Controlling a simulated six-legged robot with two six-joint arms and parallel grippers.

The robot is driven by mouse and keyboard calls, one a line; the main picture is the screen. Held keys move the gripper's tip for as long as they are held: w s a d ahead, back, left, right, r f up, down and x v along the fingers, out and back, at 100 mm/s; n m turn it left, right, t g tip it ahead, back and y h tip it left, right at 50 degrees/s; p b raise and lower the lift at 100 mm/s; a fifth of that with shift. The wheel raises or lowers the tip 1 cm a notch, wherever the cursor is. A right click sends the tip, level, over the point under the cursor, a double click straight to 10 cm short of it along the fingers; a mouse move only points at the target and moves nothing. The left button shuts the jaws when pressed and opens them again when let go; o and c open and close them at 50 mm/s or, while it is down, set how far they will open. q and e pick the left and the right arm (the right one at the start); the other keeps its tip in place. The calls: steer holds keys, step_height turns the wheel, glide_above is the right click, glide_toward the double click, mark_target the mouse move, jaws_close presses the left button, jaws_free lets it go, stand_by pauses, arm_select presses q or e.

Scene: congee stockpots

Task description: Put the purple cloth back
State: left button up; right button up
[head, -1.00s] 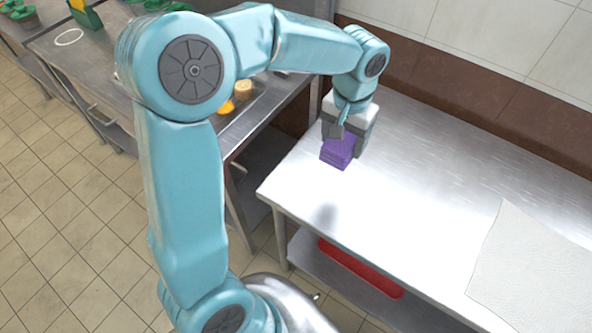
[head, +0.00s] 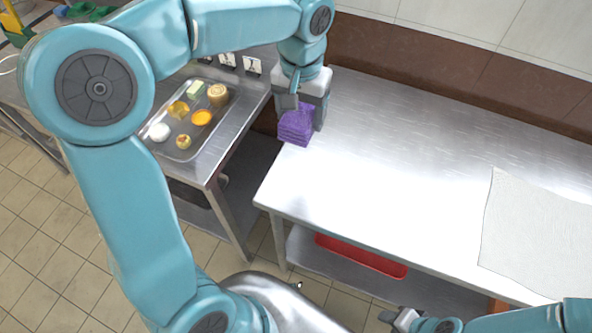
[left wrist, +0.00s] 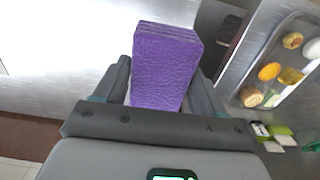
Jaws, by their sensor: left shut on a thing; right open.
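The purple cloth (head: 296,125) is a folded, layered block. My left gripper (head: 303,103) is shut on it, near the left end of the steel table (head: 380,160). In the left wrist view the cloth (left wrist: 165,62) stands out between the two fingers of my left gripper (left wrist: 158,95). Whether the cloth touches the table top is hard to tell. My right gripper (head: 398,318) shows only at the bottom of the head view, empty, in front of the table's front edge.
A metal tray (head: 165,157) with several small food items stands on a side counter to the left; it also shows in the left wrist view (left wrist: 240,92). A white sheet (head: 535,235) lies at the table's right. A red tray (head: 360,257) is on the lower shelf. The table's middle is clear.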

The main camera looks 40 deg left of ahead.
arm_select(q)
step_height(320, 180, down, 19)
steer(key=shift+d+r+b, duration=0.1)
steer(key=shift+b, duration=0.25)
steer(key=shift+f+b, duration=0.25)
steer(key=shift+b, duration=0.05)
steer(key=o, duration=1)
steer(key=shift+r, duration=0.1)
step_height(320, 180, up, 12)
steer(key=shift+r+p, duration=0.15)
steer(key=shift+p, duration=0.4)
